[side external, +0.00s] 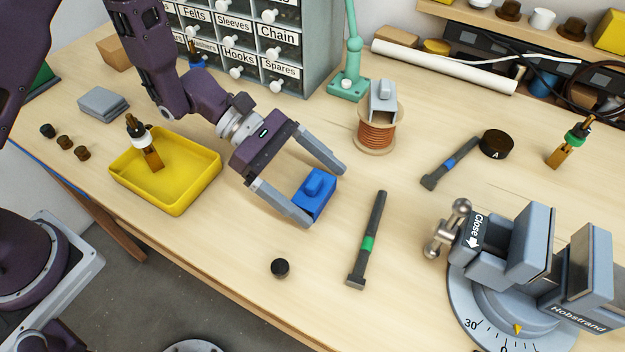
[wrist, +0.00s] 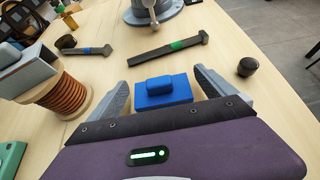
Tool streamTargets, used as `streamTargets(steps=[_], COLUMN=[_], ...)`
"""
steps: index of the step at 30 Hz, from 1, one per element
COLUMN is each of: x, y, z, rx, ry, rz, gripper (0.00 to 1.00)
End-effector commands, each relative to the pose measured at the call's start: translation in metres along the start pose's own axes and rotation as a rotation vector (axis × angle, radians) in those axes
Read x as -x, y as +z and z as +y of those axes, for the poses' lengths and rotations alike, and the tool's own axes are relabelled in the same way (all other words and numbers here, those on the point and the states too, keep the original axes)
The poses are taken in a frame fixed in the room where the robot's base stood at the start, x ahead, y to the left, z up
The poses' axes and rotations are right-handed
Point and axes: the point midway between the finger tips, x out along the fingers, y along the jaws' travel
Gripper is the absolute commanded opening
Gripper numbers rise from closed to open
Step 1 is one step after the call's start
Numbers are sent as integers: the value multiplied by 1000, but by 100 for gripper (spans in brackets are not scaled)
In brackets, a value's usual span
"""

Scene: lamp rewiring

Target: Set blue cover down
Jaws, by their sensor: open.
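The blue cover (side external: 315,194) is a small box with a raised knob on top. It sits on the wooden table between the fingers of my gripper (side external: 327,198). My gripper is open, with one finger on each side of the cover. In the wrist view the blue cover (wrist: 163,92) lies between the two grey fingers of my gripper (wrist: 160,85), with a gap visible on the left side. The gap on its right looks smaller, and I cannot tell whether that finger touches it.
A green-banded hammer-like tool (side external: 368,240) lies just right of the cover. A dark round cap (side external: 280,268) lies in front. A copper wire spool (side external: 377,132) stands behind, a yellow tray (side external: 196,190) left, a vise (side external: 530,250) right.

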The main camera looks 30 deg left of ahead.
Motion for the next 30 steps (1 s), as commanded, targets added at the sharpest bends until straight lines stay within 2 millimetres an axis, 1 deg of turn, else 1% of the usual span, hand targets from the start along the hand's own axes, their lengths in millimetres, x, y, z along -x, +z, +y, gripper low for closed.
streamTargets(steps=[2,5,12,16,18,21,26,28,29,30], x=[2,18,80,106,115,121,122,125,128,133], y=[3,3,2,2,2,3,3,11,18,31], z=[0,2,2,2,1,0,-1,-6,-11,-22], rx=[-1,0,-1,0,-1,0,-2,-47,-91,-176], ry=[1,5,8,6,4,1,-1,-15,-28,-56], rz=[0,0,0,0,0,0,1,11,23,49], gripper=[94,94,94,94,94,94,94,94,94,94])
